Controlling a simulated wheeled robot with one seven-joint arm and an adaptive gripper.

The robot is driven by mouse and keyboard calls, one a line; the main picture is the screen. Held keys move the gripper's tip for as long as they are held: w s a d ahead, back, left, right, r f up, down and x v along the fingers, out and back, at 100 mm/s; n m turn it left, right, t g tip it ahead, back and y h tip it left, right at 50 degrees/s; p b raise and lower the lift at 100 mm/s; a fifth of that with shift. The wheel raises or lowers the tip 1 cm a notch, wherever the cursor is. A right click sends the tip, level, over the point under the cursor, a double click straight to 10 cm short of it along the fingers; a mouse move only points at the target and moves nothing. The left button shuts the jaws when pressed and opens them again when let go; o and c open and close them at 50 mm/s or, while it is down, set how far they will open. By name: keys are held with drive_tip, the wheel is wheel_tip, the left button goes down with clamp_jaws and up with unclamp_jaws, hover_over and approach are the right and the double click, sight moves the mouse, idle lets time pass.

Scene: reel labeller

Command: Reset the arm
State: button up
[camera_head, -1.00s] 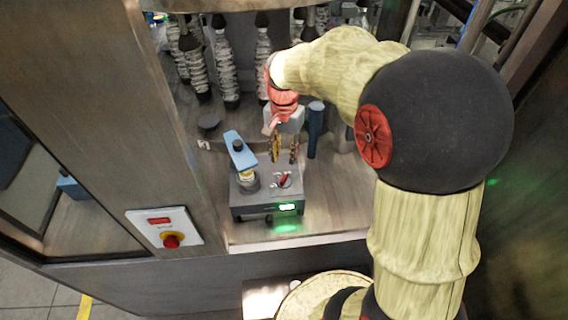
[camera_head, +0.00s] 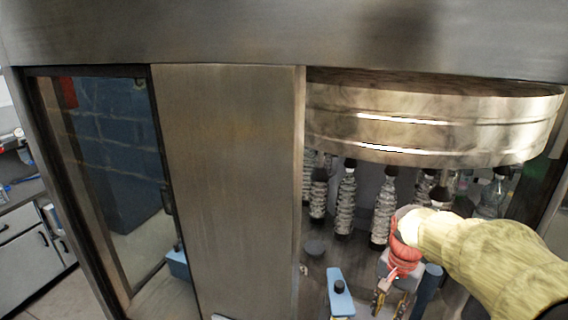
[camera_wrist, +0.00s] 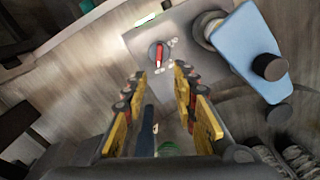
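My gripper (camera_head: 390,303) is at the lower right of the head view, in front of the machine's hanging grey columns, with its tips near the bottom edge. In the wrist view my gripper (camera_wrist: 160,82) shows two yellow-padded fingers standing apart with nothing between them. Beyond the tips is a grey device (camera_wrist: 185,28) with a red switch (camera_wrist: 159,54). A blue lever (camera_wrist: 248,50) with a black knob is to the right of the switch. The blue lever also shows at the bottom of the head view (camera_head: 341,301).
A large round metal drum (camera_head: 430,115) spans the upper right, with several ribbed columns (camera_head: 385,210) hanging below it. A steel panel (camera_head: 230,180) and a glass door (camera_head: 110,160) stand to the left. Grey drawers (camera_head: 28,255) are at the far left.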

drive_tip(key=s+a+f+n+t+b, duration=0.2)
drive_tip(key=s+a+n+b, duration=0.2)
drive_tip(key=s+b, duration=0.3)
drive_tip(key=s+a+f+n+t+b, duration=0.3)
drive_tip(key=s+a+n+b, duration=0.2)
drive_tip(key=s+b, duration=0.3)
drive_tip(key=s, duration=0.3)
drive_tip(key=shift+a, duration=0.35)
